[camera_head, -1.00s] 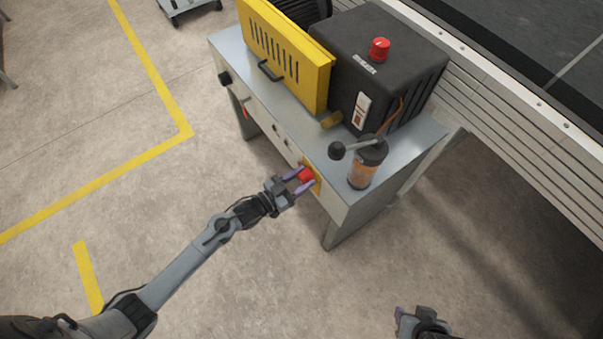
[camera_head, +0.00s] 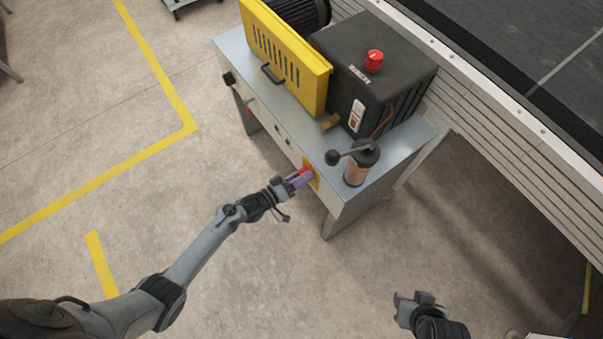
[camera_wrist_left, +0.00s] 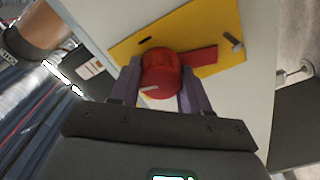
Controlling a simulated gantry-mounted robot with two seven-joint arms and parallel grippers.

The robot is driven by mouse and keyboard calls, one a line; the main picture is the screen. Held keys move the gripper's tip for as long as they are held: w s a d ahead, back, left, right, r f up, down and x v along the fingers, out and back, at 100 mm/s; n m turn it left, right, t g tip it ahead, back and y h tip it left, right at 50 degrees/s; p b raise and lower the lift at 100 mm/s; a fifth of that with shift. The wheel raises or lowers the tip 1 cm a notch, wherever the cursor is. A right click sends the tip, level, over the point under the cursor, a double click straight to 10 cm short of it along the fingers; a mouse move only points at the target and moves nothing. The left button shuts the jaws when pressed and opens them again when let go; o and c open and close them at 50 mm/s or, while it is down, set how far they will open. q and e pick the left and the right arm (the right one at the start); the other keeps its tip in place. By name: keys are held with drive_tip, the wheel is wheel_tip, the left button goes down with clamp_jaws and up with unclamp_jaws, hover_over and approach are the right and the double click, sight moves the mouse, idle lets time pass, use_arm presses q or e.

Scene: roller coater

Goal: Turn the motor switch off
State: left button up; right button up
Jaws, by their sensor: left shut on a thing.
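The motor switch is a red rotary knob (camera_wrist_left: 161,74) with a white pointer mark, set on a yellow plate (camera_wrist_left: 215,40) on the front of the machine cabinet. In the left wrist view the knob sits between the two purple fingers of my left gripper (camera_wrist_left: 160,88), which is shut on it. In the head view my left gripper (camera_head: 299,179) reaches the yellow plate (camera_head: 312,172) and mostly hides the knob. My right gripper (camera_head: 408,300) hangs over the floor at the lower right, away from the machine; its finger opening is unclear.
A conveyor (camera_head: 500,100) runs behind. The floor in front is open.

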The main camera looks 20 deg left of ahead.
use_arm(q)
drive_tip(key=shift+w+r+n+p, duration=0.15)
drive_tip(key=shift+n+p, duration=0.3)
drive_tip(key=shift+n, duration=0.75)
drive_tip(key=o, duration=1)
drive_tip(key=shift+a, duration=0.1)
drive_tip(key=shift+o, duration=0.2)
drive_tip(key=shift+s, duration=0.2)
drive_tip(key=p+v, duration=0.2)
drive_tip(key=v, duration=0.8)
drive_tip(key=shift+s+a+p, duration=0.2)
drive_tip(key=shift+p, duration=0.1)
